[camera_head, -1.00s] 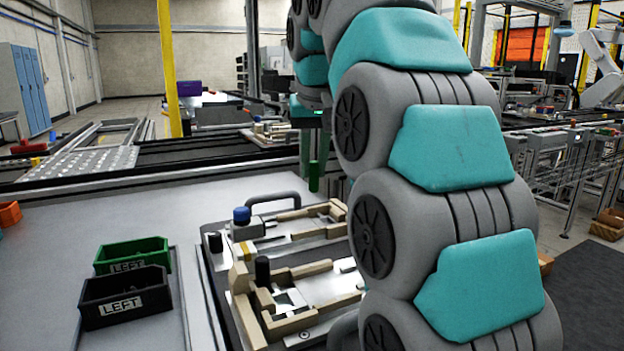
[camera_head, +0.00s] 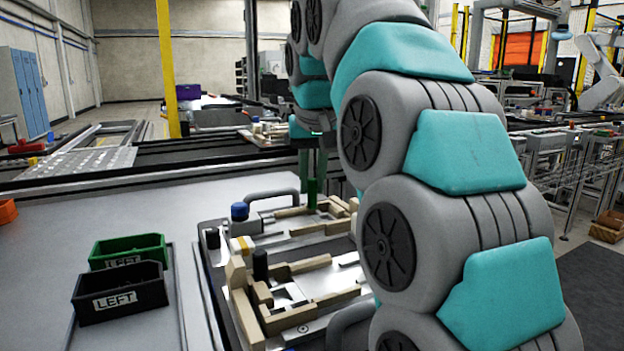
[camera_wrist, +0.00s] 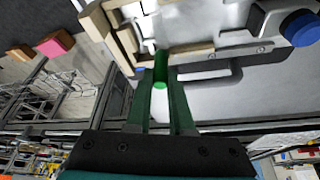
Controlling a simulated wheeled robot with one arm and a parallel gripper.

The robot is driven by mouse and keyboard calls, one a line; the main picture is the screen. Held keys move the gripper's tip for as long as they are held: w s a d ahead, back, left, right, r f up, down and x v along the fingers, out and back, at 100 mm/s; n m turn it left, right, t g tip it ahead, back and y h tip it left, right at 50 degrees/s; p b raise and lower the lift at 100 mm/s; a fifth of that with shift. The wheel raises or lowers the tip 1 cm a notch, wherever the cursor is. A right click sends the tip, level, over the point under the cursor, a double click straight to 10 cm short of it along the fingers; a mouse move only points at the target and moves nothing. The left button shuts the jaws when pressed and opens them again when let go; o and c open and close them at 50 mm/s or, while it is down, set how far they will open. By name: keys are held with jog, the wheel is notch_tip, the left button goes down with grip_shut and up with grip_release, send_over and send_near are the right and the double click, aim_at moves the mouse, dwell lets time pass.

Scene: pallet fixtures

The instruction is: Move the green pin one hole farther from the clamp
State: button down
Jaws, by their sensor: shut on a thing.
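The green pin (camera_head: 312,194) is upright at the far wooden rails of the pallet fixture (camera_head: 221,284). My gripper (camera_head: 312,172) is shut on its upper part from above. In the wrist view the pin (camera_wrist: 161,66) shows between the two dark green fingers (camera_wrist: 160,88), its lower end by the wooden blocks. I cannot tell whether its tip is in a hole. A grey block with a blue knob (camera_head: 239,212), perhaps the clamp, stands left of the pin. It also shows at the right of the wrist view (camera_wrist: 299,28), apart from the pin.
Wooden rails (camera_head: 300,316) and a black upright peg (camera_head: 260,265) fill the near part of the fixture. A black bin (camera_head: 120,295) and a green bin (camera_head: 128,250) stand to the left. The grey table (camera_head: 60,215) beyond them is mostly clear. My arm hides the fixture's right side.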

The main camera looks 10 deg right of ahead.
aim_at(313, 180)
jog(key=shift+f, duration=0.4)
jog(key=c, duration=0.8)
grip_release()
jog(key=shift+r, duration=0.1)
jog(key=shift+r, duration=0.7)
jog(key=shift+p+v, duration=0.6)
jog(key=shift+v, duration=0.85)
jog(key=shift+s+a+f+b, duration=0.1)
jog(key=shift+s+b, duration=0.15)
jog(key=shift+s, duration=0.5)
jog(key=shift+s+a+f+b, duration=0.1)
jog(key=shift+s+b, duration=0.1)
jog(key=shift+s, duration=0.5)
jog(key=s+b, duration=0.1)
jog(key=s, duration=0.8)
jog(key=shift+a, duration=0.5)
